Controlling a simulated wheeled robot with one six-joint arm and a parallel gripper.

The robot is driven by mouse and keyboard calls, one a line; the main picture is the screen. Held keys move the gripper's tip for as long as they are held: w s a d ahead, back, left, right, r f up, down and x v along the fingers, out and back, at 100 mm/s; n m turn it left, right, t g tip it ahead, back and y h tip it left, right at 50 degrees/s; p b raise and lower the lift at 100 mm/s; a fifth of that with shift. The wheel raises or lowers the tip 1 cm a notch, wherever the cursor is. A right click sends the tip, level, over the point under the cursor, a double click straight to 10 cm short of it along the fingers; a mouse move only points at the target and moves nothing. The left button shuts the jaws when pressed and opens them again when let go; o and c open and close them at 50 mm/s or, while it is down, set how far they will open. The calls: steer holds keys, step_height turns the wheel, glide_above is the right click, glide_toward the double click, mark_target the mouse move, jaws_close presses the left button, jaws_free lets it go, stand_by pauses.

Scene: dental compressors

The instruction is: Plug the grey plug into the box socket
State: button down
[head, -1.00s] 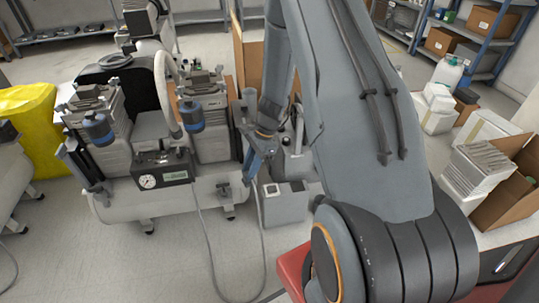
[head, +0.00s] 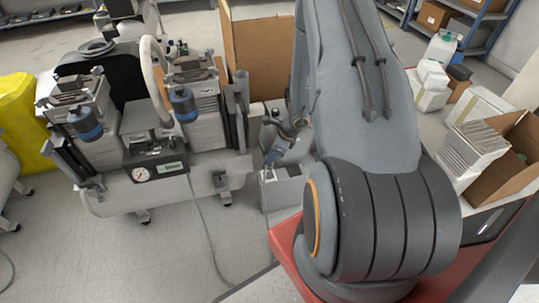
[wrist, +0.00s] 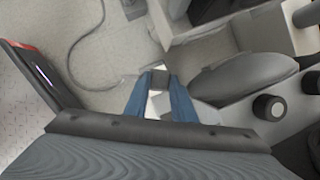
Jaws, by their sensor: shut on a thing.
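My gripper (wrist: 160,80) is shut on the grey plug (wrist: 159,79), a small dark block between its blue fingertips in the wrist view. A grey cable (wrist: 84,45) runs across the floor toward the plug. In the head view my gripper (head: 268,166) is just above the top left of a low grey box (head: 288,192). A small white patch, seemingly the box socket's plate (head: 267,176), shows right below the fingers. The plug is too small to make out in the head view. The socket opening is hidden, and I cannot tell whether plug and socket touch.
A compressor with a white tank (head: 170,188) and a gauge box (head: 155,167) stands left of the grey box. A cardboard box (head: 257,55) is behind. Cartons (head: 476,148) are at the right. The floor (head: 120,260) in front is clear apart from the cable.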

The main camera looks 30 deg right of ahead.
mark_target(271, 166)
steer(key=shift+f+b, duration=1.8)
steer(key=shift+f, duration=0.75)
steer(key=shift+f+b, duration=0.4)
steer(key=c, duration=0.9)
jaws_free()
steer(key=shift+c, duration=0.2)
steer(key=shift+r, duration=0.1)
steer(key=shift+r+p, duration=2.75)
steer(key=shift+r, duration=0.7)
